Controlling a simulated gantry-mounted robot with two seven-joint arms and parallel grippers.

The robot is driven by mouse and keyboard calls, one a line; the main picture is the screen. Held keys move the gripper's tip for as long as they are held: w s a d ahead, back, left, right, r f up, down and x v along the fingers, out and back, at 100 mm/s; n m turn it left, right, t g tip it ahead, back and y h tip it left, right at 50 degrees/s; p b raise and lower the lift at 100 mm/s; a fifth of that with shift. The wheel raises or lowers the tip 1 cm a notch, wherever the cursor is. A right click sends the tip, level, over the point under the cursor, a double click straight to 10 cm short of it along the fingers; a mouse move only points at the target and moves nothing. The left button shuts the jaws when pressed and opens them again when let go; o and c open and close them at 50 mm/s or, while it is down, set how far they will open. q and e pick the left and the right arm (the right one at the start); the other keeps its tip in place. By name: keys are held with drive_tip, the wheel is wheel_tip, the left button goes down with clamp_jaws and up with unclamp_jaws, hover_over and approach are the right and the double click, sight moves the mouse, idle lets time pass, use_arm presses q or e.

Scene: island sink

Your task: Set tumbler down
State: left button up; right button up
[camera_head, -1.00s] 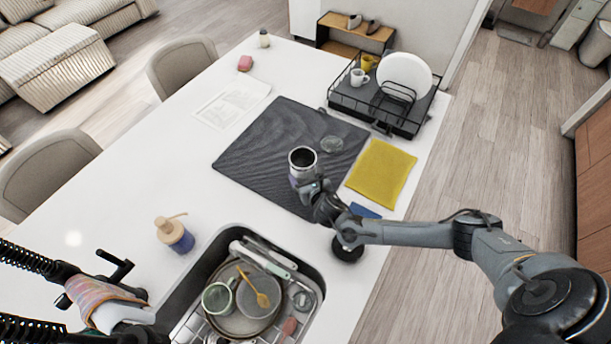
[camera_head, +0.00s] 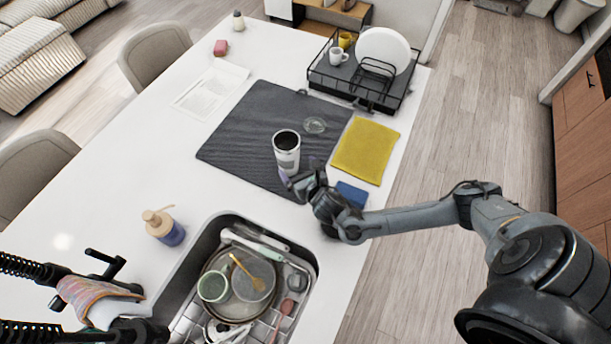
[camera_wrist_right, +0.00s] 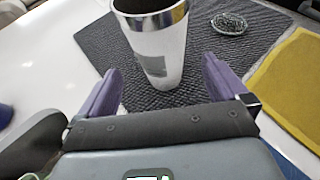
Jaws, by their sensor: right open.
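The tumbler (camera_head: 287,155), white and silver with a dark open top, stands upright on the dark grey mat (camera_head: 245,130). My right gripper (camera_head: 296,181) is just in front of it, on the sink side.
A yellow cloth (camera_head: 366,150) and a blue sponge (camera_head: 351,194) lie to the right. The sink (camera_head: 308,262) holds dishes. A soap bottle (camera_head: 163,228) stands left of it. A dish rack (camera_head: 335,78) stands at the back.

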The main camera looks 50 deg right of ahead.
drive_tip(key=s+a+m+g+y, duration=0.4)
drive_tip(key=s+a+m+g, duration=0.1)
drive_tip(key=s+a+m, duration=0.8)
drive_tip(key=s+r+m+g, duration=0.3)
drive_tip(key=s+m, duration=0.7)
drive_tip(key=m, duration=0.7)
drive_tip(key=shift+s+d+r+m+g+y, duration=0.15)
drive_tip(key=shift+d+r+m+g+y, duration=0.15)
drive_tip(key=shift+d+g, duration=0.25)
drive_tip(key=shift+a+r+p, duration=0.1)
drive_tip(key=shift+p, duration=0.2)
wheel_tip(320, 180, up, 12)
drive_tip(key=p, duration=1.2)
